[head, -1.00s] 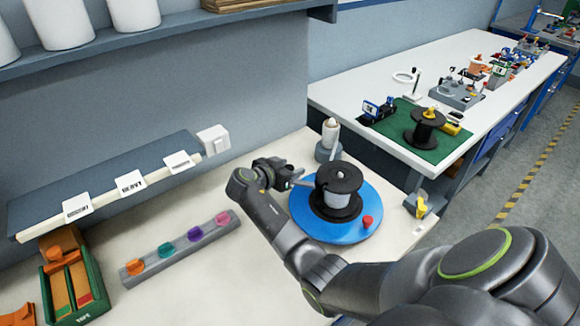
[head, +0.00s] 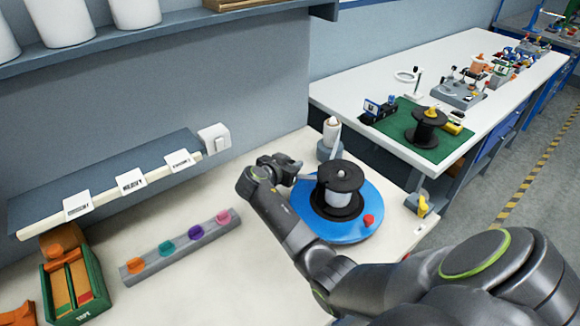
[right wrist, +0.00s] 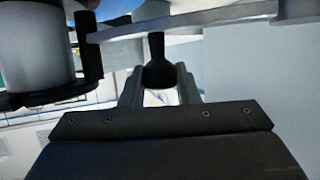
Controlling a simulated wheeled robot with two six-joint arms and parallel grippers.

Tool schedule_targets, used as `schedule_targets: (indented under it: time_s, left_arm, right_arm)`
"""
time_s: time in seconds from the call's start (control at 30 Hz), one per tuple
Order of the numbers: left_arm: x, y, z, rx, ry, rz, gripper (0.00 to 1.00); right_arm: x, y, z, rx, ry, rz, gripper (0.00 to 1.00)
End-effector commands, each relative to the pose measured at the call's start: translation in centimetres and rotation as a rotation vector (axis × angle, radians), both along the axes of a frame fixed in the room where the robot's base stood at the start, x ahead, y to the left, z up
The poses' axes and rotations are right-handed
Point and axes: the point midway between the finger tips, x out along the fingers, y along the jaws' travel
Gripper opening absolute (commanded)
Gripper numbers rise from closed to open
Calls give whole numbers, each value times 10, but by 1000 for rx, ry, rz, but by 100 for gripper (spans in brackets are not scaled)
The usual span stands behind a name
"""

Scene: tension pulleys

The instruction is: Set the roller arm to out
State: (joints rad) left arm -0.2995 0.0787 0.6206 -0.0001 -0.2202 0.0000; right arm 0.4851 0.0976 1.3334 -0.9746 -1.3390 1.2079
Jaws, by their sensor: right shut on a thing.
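The roller arm (right wrist: 215,27) is a grey bar crossing the top of the right wrist view, with a dark knob (right wrist: 158,70) on it. My right gripper (right wrist: 160,92) is shut on this knob, one finger on each side. In the head view my right gripper (head: 286,170) is just left of the black-flanged spool (head: 341,196), which stands on a round blue base (head: 372,200). There the arm shows only as a short grey piece beside the gripper, and the knob is hidden. My left gripper is not in view.
A red knob (head: 369,220) is on the blue base. A small white cone on a grey foot (head: 329,152) stands behind it. A grey strip with coloured knobs (head: 182,248) lies to the left, near a green tray (head: 98,300). A yellow-handled part (head: 422,204) is at the right edge.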

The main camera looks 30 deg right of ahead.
Motion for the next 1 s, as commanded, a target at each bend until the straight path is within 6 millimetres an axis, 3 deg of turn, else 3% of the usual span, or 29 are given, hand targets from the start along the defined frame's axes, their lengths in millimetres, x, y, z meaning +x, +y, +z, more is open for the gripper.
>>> schedule_targets:
  time_s: [0.4, 0.7, 1.0]
  left_arm:
    - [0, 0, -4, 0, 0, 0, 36]
    - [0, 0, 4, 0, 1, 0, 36]
    - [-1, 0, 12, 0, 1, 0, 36]
  right_arm:
    - [33, -22, 1, -4, -1, 368, 0]
    - [59, -27, 3, -4, -1, 617, 0]
    - [74, -27, 2, -2, 0, 758, 0]
